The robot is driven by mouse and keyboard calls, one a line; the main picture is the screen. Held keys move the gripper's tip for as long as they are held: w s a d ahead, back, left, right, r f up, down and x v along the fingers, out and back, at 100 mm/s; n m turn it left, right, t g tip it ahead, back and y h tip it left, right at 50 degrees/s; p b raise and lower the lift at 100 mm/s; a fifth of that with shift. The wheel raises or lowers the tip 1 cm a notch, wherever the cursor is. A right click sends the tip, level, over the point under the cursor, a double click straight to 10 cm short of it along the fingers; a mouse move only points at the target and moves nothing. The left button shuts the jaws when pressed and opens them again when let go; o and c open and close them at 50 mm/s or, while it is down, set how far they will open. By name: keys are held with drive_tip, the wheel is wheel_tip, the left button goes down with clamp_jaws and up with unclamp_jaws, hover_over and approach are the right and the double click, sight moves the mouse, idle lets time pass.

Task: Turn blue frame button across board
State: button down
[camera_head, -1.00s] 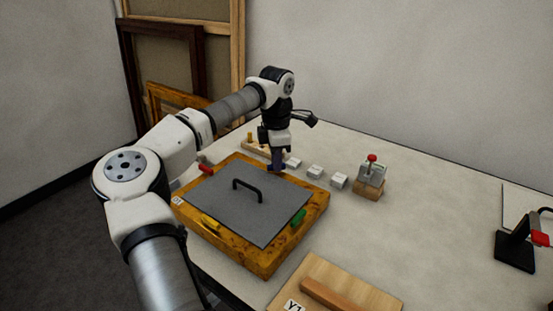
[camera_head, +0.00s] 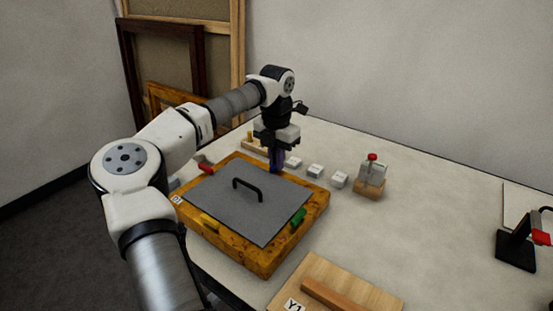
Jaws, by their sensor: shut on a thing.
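The gilt frame (camera_head: 259,262) lies on the table with a grey board (camera_head: 250,219) in it. A black handle (camera_head: 248,185) stands on the board. A red button (camera_head: 205,168), a yellow button (camera_head: 211,223) and a green button (camera_head: 298,219) sit around the board's edges. My gripper (camera_head: 277,160) points down at the far edge of the frame, shut on the blue button, which is mostly hidden between the fingers. I cannot tell how the blue button is turned.
Several small white blocks (camera_head: 315,171) stand just behind the frame. A wooden block with a red-knobbed tool (camera_head: 371,177) is to their right. A wooden board with a bar (camera_head: 345,293) lies at the front, and a black stand (camera_head: 517,245) is far right. The table's right middle is clear.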

idle(0.4)
drive_tip(key=c, duration=1.5)
unclamp_jaws()
drive_tip(key=shift+r, duration=0.15)
wheel_tip(320, 180, up, 14)
drive_tip(key=shift+f+b, duration=0.2)
drive_tip(key=shift+b, duration=0.3)
